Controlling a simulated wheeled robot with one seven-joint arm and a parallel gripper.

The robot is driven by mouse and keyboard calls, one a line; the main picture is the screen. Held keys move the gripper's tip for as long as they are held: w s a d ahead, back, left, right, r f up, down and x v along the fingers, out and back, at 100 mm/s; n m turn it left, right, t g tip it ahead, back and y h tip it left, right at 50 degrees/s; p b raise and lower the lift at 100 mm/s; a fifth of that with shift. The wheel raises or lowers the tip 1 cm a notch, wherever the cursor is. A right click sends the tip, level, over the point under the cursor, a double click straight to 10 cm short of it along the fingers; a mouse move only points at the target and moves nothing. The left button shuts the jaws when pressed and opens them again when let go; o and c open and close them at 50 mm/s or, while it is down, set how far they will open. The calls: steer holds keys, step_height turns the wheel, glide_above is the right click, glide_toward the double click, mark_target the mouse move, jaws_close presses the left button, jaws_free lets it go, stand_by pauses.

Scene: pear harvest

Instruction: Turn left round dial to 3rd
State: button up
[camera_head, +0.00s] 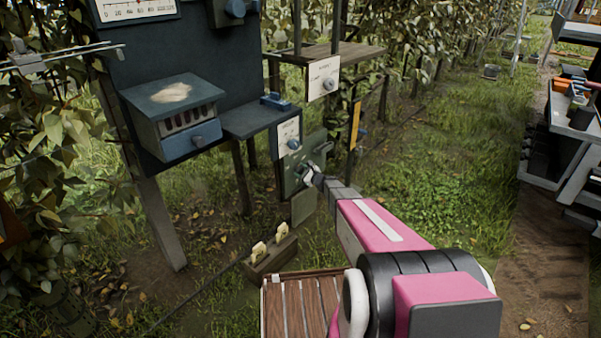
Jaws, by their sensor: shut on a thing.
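A green panel (289,182) stands near the middle of the view, below a small blue-topped shelf. A pale round dial (301,168) sits on the left part of its face, largely hidden by my gripper. My gripper (311,174) reaches in from the lower right and is shut on this dial. The dial's marks and its present setting are too small and covered to read. A grey-green handle-like part (323,148) sticks out at the panel's upper right.
A white plate with a blue knob (293,144) is just above the panel. Another white plate with a knob (328,85) hangs higher, and a yellow plate (355,124) stands to the right. A slatted wooden crate (283,309) lies below my arm. Grass at right is open.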

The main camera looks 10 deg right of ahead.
stand_by(0.3)
steer(key=o, duration=0.9)
steer(key=shift+s+d, duration=0.1)
steer(key=v, duration=1)
steer(key=shift+s+d, duration=0.2)
steer(key=shift+s, duration=0.05)
